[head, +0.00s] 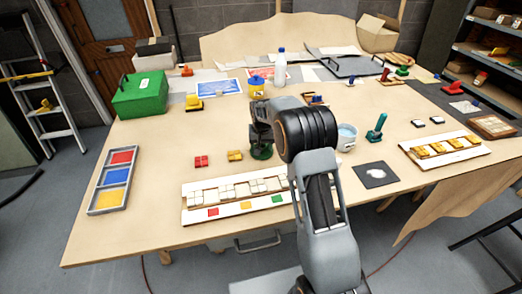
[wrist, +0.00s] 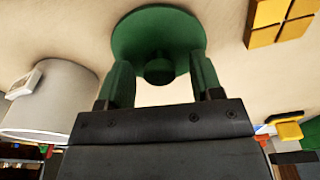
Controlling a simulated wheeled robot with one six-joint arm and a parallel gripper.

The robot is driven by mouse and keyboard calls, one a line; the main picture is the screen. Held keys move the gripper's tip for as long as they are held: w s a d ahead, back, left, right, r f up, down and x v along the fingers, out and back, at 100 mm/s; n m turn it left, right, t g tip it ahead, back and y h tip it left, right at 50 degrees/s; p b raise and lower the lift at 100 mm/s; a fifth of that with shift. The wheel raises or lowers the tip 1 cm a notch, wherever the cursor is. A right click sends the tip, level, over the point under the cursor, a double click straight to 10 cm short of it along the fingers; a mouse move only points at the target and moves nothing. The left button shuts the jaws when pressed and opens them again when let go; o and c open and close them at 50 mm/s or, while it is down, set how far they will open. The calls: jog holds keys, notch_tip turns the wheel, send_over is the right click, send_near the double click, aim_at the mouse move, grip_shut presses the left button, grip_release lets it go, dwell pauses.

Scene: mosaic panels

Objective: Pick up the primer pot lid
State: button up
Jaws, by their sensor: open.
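A green round disc with a small knob, which looks like the primer pot lid (wrist: 158,28), lies flat on the table below my gripper. In the head view the lid (head: 261,153) shows only in part under the arm. My gripper (wrist: 160,72) is open, with its green fingers pointing down at the lid. The knob appears between the two fingers, with a gap on each side. I cannot tell whether the fingertips are level with the knob. In the head view my gripper (head: 261,138) is partly hidden by my wrist.
Red tiles (head: 201,161) and yellow tiles (head: 235,156) lie left of the lid. A whitish bucket (head: 347,138) stands to its right, also large in the wrist view (wrist: 52,98). A white tile panel (head: 190,213) lies in front.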

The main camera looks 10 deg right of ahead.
jog(key=shift+f, duration=0.2)
jog(key=shift+c, duration=0.2)
jog(key=c, duration=0.9)
jog(key=shift+r, duration=0.15)
